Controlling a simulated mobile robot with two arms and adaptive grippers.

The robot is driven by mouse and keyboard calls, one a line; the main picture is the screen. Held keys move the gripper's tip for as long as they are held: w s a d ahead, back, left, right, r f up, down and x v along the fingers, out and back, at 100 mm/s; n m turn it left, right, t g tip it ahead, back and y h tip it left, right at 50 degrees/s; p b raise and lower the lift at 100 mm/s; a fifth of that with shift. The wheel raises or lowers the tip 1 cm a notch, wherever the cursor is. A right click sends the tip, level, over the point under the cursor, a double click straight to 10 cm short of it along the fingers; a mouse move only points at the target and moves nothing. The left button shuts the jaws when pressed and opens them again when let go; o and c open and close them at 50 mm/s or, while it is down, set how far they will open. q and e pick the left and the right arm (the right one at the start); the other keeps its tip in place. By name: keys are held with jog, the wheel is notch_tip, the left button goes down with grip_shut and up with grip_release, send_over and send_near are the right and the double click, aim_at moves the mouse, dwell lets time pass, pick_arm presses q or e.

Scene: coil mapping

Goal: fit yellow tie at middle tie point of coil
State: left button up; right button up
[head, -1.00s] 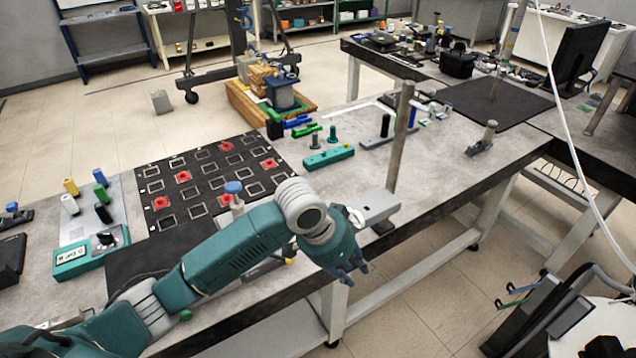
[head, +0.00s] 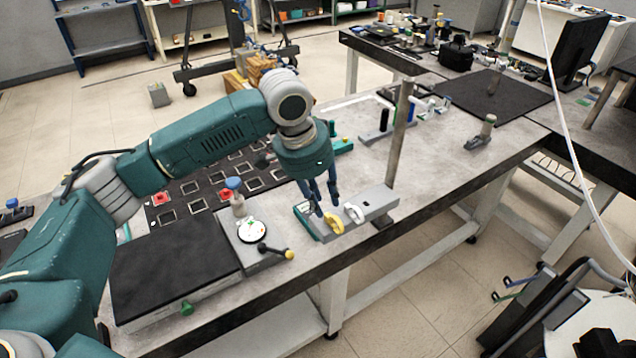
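A small yellow ring-like piece (head: 333,223), which looks like the yellow tie, is at the low grey fixture near the table's front edge. A white ring-like piece (head: 355,213) is just right of it; I cannot tell whether these belong to the coil or where its middle tie point is. My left gripper (head: 326,207) points down from above the fixture (head: 378,200). Its dark blue fingers look apart, with the tips close above and left of the yellow piece. I see nothing held between them. Whether they touch it is unclear. My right gripper is out of view.
An upright post (head: 401,135) rises behind the fixture. Left of it are a device with a white dial (head: 252,231), a yellow-tipped lever and a black mat (head: 175,262). My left arm covers part of the slotted black board (head: 210,193). The table to the right is mostly clear.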

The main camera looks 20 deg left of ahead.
aim_at(330, 214)
pick_arm(q)
jog(key=shift+p+x, duration=0.45)
jog(key=shift+x, duration=2.2)
jog(key=c, duration=0.6)
jog(key=shift+r, duration=0.1)
grip_shut()
jog(key=shift+o, duration=0.4)
grip_release()
grip_shut()
jog(key=shift+w, duration=0.1)
jog(key=shift+r+p, duration=0.45)
jog(key=shift+p, duration=0.15)
jog(key=shift+r+p, duration=0.2)
jog(key=shift+p, duration=0.15)
